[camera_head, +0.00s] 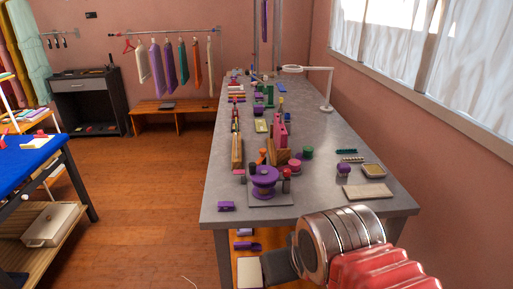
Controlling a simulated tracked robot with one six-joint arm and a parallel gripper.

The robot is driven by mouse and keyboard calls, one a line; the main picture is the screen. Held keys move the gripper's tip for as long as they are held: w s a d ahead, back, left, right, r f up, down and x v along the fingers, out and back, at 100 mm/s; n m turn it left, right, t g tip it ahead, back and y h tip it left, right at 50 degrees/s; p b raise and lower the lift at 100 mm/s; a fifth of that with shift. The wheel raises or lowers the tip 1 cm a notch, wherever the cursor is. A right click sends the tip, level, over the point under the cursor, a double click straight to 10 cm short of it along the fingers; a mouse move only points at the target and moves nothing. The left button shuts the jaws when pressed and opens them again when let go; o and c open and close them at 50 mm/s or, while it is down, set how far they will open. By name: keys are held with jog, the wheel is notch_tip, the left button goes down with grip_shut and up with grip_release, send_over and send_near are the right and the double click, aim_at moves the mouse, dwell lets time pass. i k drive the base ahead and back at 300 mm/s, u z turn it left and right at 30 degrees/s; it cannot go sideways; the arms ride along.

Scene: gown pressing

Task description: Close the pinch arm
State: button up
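A purple round device (264,181) stands on a grey base plate (272,200) near the front edge of the grey table. A post with a dark red top (286,174) stands at its right, and dark parts sit on its upper left. I cannot tell which part is the pinch arm, or whether it is open or closed. My arm, with a ringed metal section and a red ribbed sleeve, reaches in at the bottom right, in front of the table's front edge. It is apart from the device in the picture. My gripper's fingertips do not show.
The long grey table (335,150) holds wooden blocks, spools and a white ring lamp (328,90). A beige pad (367,191) lies at front right. A blue-topped table (35,160) stands left; the floor between is clear.

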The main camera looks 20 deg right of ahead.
aim_at(263, 159)
jog(key=z, duration=0.05)
jog(key=i, duration=1)
jog(key=u, duration=0.05)
